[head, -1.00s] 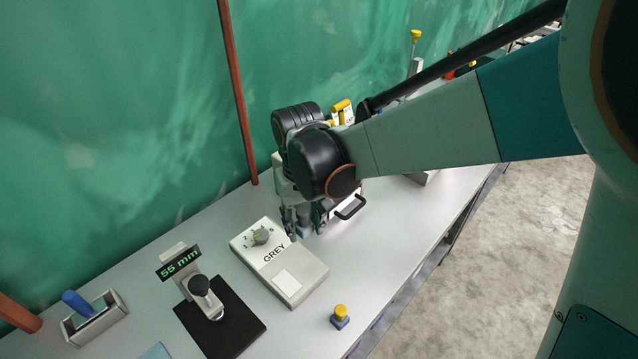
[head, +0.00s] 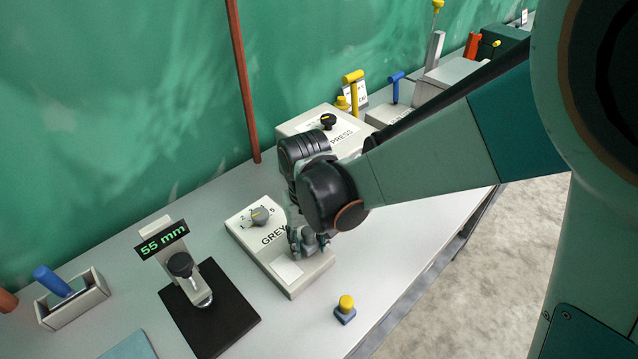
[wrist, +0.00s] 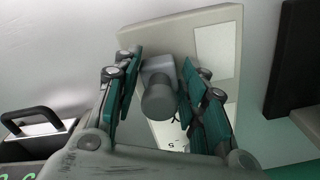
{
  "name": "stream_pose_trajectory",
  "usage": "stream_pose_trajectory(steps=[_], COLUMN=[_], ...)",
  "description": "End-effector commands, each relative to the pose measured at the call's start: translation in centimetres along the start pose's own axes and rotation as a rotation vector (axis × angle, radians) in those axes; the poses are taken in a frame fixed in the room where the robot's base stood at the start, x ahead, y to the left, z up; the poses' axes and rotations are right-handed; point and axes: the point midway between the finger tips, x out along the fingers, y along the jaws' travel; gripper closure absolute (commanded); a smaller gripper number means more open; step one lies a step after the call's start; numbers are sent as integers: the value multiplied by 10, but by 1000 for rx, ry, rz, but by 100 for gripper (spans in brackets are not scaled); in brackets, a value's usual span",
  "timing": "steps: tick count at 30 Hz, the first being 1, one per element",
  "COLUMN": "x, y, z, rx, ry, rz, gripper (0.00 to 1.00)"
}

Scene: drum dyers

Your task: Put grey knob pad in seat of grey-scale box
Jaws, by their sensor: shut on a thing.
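The grey-scale box (head: 247,240) is a pale slab on the table, marked GREY, with a numbered dial at its far end and a pale square near its front end. It also fills the middle of the wrist view (wrist: 185,22). My gripper (head: 304,252) is over the box's front half, beside the pale square. In the wrist view my gripper (wrist: 158,84) is shut on the grey knob pad (wrist: 158,103), a small grey block with a round knob. In the head view the pad is hidden by the fingers. I cannot tell whether it touches the box.
A black-based gauge reading 55 mm (head: 205,310) stands left of the box. A yellow-topped blue knob pad (head: 345,309) sits near the table's front edge. A PRESS box (head: 300,124) stands behind my gripper. A blue-handled tool in a holder (head: 72,300) is far left.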

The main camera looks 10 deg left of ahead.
Motion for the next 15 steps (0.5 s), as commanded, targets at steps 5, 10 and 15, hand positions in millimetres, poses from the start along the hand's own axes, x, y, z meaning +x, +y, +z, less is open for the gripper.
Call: stream_pose_trajectory(steps=[5,10,15], x=[6,7,9], y=[-1,-1,-1], z=[2,1,1], rx=[0,0,0], ry=[0,0,0], rz=[0,0,0], gripper=[81,81,45])
